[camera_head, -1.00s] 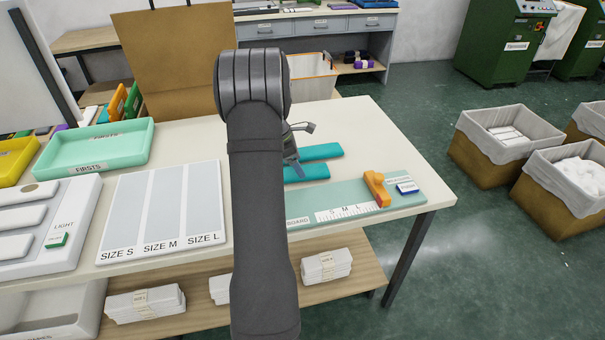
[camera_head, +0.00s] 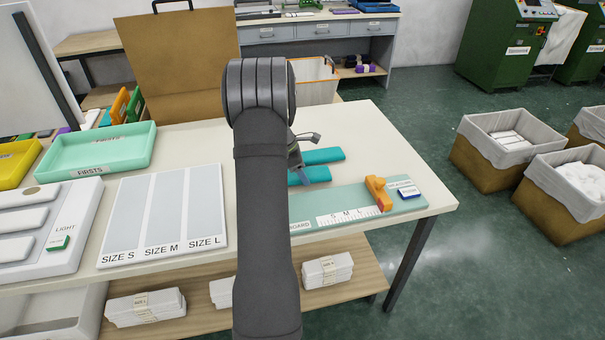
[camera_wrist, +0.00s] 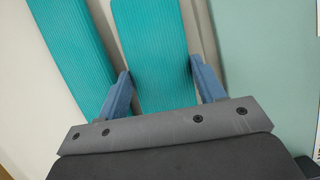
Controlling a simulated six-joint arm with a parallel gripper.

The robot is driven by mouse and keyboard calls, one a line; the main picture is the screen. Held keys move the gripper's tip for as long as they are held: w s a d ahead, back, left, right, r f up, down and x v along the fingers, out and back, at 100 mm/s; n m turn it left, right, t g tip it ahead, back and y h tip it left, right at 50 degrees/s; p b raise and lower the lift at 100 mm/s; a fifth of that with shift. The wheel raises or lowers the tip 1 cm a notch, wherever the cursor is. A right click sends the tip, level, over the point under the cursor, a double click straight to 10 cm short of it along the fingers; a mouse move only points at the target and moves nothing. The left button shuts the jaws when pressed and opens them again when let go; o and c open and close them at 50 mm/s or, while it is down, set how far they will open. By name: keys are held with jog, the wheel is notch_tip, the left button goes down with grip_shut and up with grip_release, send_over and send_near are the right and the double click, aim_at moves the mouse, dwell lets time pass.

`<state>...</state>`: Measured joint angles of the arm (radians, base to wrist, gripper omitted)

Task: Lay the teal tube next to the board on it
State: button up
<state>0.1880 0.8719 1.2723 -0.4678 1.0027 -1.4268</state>
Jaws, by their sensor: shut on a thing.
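Two teal ribbed tubes lie side by side on the cream table behind the pale green board (camera_head: 300,211). The nearer tube (camera_head: 317,174) is between my gripper's fingers; the farther one (camera_head: 324,155) lies apart from them. In the wrist view my gripper (camera_wrist: 160,78) is shut on the nearer tube (camera_wrist: 155,40), a blue finger on each side. The other tube (camera_wrist: 70,48) is to its left, and the board (camera_wrist: 262,70) is to its right. In the head view my arm hides the tubes' left ends and most of my gripper (camera_head: 295,165).
The board carries a white S-M-L scale (camera_head: 348,215), an orange piece (camera_head: 377,193) and a blue-and-white label block (camera_head: 408,190). A size chart (camera_head: 163,215) lies to the left, with a mint FIRSTS tray (camera_head: 98,150) behind it. The table right of the tubes is clear.

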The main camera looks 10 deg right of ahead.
jog(key=r, duration=0.4)
jog(key=shift+s+d, duration=0.3)
jog(key=s+d+r, duration=0.6)
jog(key=s+d, duration=0.1)
jog(key=s, duration=0.1)
jog(key=s+a+r, duration=0.2)
jog(key=s+a, duration=0.1)
jog(key=s, duration=1)
send_over(310, 206)
jog(key=a, duration=0.1)
jog(key=shift+n, duration=0.4)
jog(key=f, duration=0.7)
jog(key=shift+w+a, duration=0.1)
jog(key=shift+a, duration=0.1)
jog(key=shift+f, duration=2)
jog(key=o, duration=0.6)
jog(key=shift+f, duration=0.15)
jog(key=o, duration=0.3)
jog(key=shift+o, duration=0.2)
